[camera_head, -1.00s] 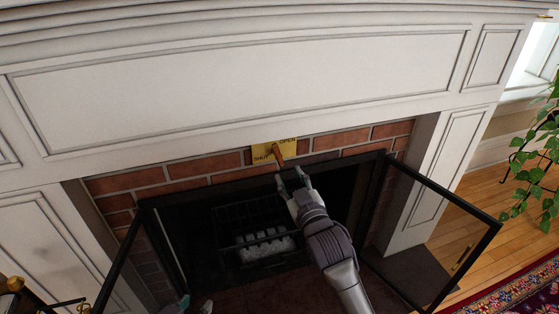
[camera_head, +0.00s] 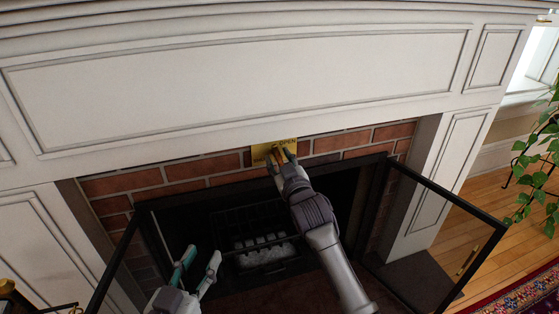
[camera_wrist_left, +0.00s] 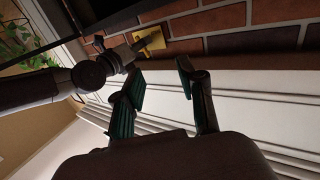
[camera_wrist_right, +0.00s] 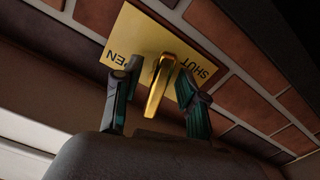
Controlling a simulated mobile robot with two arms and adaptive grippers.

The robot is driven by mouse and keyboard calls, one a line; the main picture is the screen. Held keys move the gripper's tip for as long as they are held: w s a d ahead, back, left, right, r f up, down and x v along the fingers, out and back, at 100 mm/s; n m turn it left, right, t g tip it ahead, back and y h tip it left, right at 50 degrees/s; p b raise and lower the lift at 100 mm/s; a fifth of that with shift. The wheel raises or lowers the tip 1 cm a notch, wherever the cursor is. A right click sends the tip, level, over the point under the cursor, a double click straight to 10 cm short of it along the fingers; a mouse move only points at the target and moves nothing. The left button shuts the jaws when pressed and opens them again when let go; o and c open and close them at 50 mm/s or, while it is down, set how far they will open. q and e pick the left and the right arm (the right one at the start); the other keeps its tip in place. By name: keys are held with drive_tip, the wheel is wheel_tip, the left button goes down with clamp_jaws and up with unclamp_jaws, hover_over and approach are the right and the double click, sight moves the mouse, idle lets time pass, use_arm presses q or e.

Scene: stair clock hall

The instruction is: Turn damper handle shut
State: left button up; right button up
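The brass damper plate (camera_head: 259,153) is on the brick strip above the firebox opening. In the right wrist view, the plate (camera_wrist_right: 132,28) shows SHUT on the right and OPEN, partly covered, on the left. The brass handle (camera_wrist_right: 157,88) stands between the two fingers of my right gripper (camera_wrist_right: 158,68), which is open around it with gaps on both sides. In the head view my right gripper (camera_head: 280,157) covers most of the handle. My left gripper (camera_head: 204,254) is open and empty, low in front of the firebox, away from the handle.
Black-framed glass doors (camera_head: 472,262) stand open on both sides of the firebox. A grate with pale logs (camera_head: 265,255) sits inside. The white mantel (camera_head: 240,90) juts out above. A leafy plant (camera_head: 540,150) and a patterned rug (camera_head: 530,295) are at the right.

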clamp_jaws()
drive_tip(key=n+p, duration=0.2)
drive_tip(key=p, duration=0.1)
drive_tip(key=shift+r+n, duration=0.1)
drive_tip(key=shift+n, duration=0.3)
drive_tip(key=n+p, duration=0.1)
drive_tip(key=n, duration=0.1)
drive_tip(key=shift+n, duration=0.4)
drive_tip(key=n+p, duration=0.1)
drive_tip(key=n, duration=0.1)
drive_tip(key=shift+n, duration=0.3)
drive_tip(key=n+p, duration=0.1)
drive_tip(key=n, duration=0.1)
drive_tip(key=shift+n, duration=0.4)
use_arm(q)
drive_tip(key=s+a+f+g+y, duration=0.2)
drive_tip(key=s+a+f+g, duration=0.1)
drive_tip(key=s+f+g, duration=0.3)
drive_tip(key=s+a+f+g+y, duration=0.1)
drive_tip(key=s+a+f+g, duration=0.2)
drive_tip(key=s+f+g, duration=0.3)
drive_tip(key=shift+s+a+f+n+g+y+p, duration=0.3)
drive_tip(key=shift+s+g, duration=0.5)
drive_tip(key=shift+s, duration=1.2)
use_arm(e)
drive_tip(key=shift+f+n, duration=0.25)
drive_tip(key=shift+n, duration=1.45)
use_arm(q)
drive_tip(key=shift+d+f, duration=0.1)
